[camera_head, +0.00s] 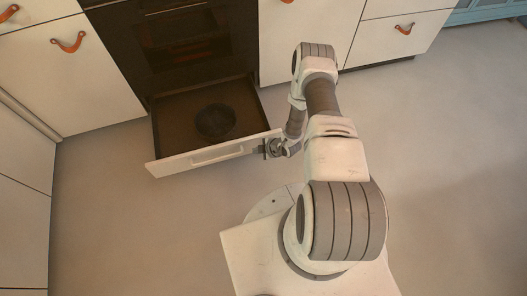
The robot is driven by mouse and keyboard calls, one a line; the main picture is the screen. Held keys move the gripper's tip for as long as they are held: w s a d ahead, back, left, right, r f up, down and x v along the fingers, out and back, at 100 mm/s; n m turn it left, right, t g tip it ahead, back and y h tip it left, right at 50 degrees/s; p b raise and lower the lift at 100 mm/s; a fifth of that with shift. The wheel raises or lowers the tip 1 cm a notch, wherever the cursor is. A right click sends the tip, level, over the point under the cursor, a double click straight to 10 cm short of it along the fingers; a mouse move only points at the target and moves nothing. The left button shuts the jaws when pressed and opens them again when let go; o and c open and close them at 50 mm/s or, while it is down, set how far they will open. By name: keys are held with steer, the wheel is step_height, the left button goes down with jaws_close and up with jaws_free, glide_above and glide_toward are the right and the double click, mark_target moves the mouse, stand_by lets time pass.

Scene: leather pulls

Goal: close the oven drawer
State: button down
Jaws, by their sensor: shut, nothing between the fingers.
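The oven drawer (175,165) is pulled out below the dark oven (185,40). Its white front carries a pale bar handle (217,153). A dark round pan or dish (215,121) lies inside on the brown drawer bottom. My gripper (264,148) is shut and empty at the right end of the drawer front. Its fingertips appear very close to the front's edge; I cannot tell whether they touch it. The arm comes in from the right of the drawer and hides part of the floor there.
White cabinets with leather pulls stand left (62,70) and right (305,35) of the oven. Another cabinet run (22,215) lines the left edge. The grey floor (120,225) is clear in front of the drawer and at the right.

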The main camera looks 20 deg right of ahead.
mark_target(248, 143)
steer(key=shift+w+f+b, duration=0.15)
steer(key=shift+w+b, duration=0.2)
steer(key=shift+w, duration=0.75)
steer(key=shift+w+f+b, duration=0.1)
steer(key=shift+w+b, duration=0.25)
steer(key=shift+w, duration=0.7)
steer(key=shift+w, duration=0.15)
